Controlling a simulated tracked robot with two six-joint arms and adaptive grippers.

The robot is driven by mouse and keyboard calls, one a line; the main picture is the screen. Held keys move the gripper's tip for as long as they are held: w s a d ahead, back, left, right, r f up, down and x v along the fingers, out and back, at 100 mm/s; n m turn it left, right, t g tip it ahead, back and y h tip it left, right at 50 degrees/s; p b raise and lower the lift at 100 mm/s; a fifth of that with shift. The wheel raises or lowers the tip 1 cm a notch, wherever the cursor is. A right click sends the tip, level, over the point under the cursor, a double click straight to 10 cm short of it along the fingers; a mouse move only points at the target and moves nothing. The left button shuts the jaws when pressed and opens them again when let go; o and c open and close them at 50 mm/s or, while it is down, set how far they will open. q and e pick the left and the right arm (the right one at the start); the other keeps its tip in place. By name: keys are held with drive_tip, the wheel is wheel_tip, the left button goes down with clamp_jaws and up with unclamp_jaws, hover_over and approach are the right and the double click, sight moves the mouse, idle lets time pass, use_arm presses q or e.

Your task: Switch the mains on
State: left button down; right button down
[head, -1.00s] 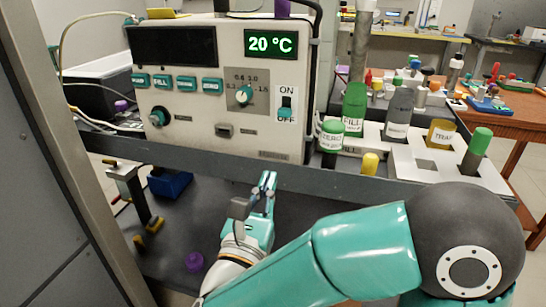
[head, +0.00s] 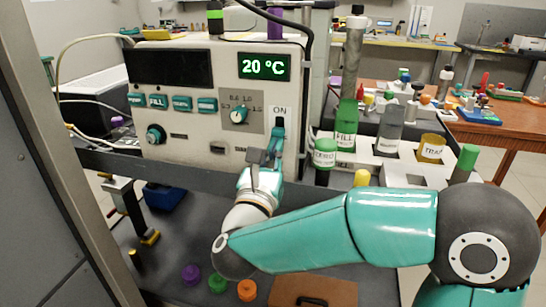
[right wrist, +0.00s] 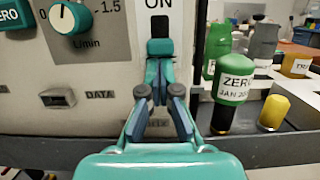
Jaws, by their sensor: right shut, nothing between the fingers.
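The mains switch (head: 279,124) is on the right of the beige panel, below the ON label. In the right wrist view the switch (right wrist: 159,46) shows a black upper part and a teal lower part, so the teal part sits low in its slot. The OFF label is hidden behind my gripper. My right gripper (head: 276,153) is shut and empty, with its tips just under the teal part. In the right wrist view the tips (right wrist: 159,64) overlap the lower edge of the switch; I cannot tell whether they touch. My left gripper is not in view.
The panel has a flow knob (head: 241,115) left of the switch and a lit 20 °C display (head: 264,66) above. A green-capped ZERO bottle (right wrist: 234,82) and a yellow-capped one (right wrist: 273,112) stand close on the right. A dark shelf edge (head: 200,173) runs below the panel.

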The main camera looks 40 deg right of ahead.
wheel_tip(320, 180, up, 3)
drive_tip(key=shift+f+b, duration=0.2)
drive_tip(key=shift+b, duration=0.6)
drive_tip(key=shift+r, duration=0.1)
wheel_tip(320, 180, down, 5)
drive_tip(key=b, duration=0.7)
drive_tip(key=v, duration=1)
drive_tip(key=shift+r+p, duration=0.25)
drive_tip(key=shift+p, duration=0.05)
